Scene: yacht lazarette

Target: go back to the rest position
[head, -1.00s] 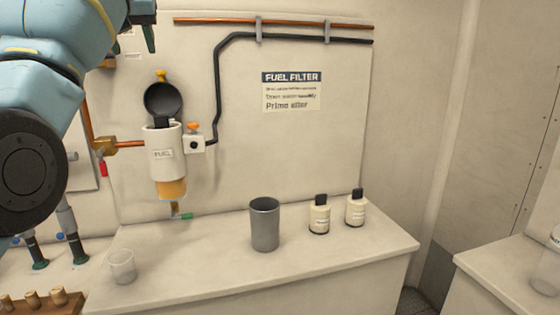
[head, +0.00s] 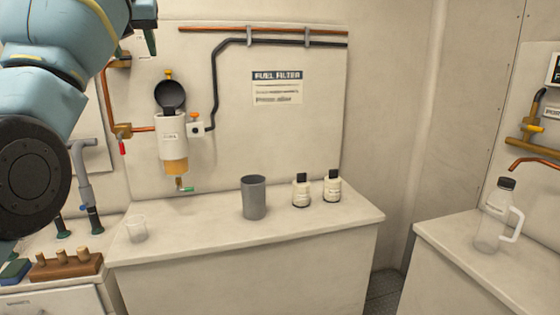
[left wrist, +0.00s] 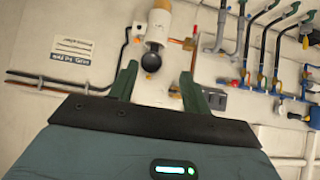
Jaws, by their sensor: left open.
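My left gripper (left wrist: 157,88) shows its two dark green fingers spread apart with nothing between them in the left wrist view. In the head view its arm fills the upper left, and only part of the gripper shows at the top edge. It is clear of the wall and high above the counter. My right gripper is in neither view. The white fuel filter housing (head: 172,138) is on the wall, with its black round lid (head: 170,97) standing up and an amber bowl (head: 176,167) below.
On the counter (head: 330,222) stand a grey cup (head: 254,198), two small dark-capped bottles (head: 301,191) (head: 332,187) and a clear cup (head: 136,229). A wooden rack (head: 67,266) is at lower left. A clear handled jug (head: 493,215) stands on the right counter (head: 470,262). A floor gap (head: 384,292) separates the counters.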

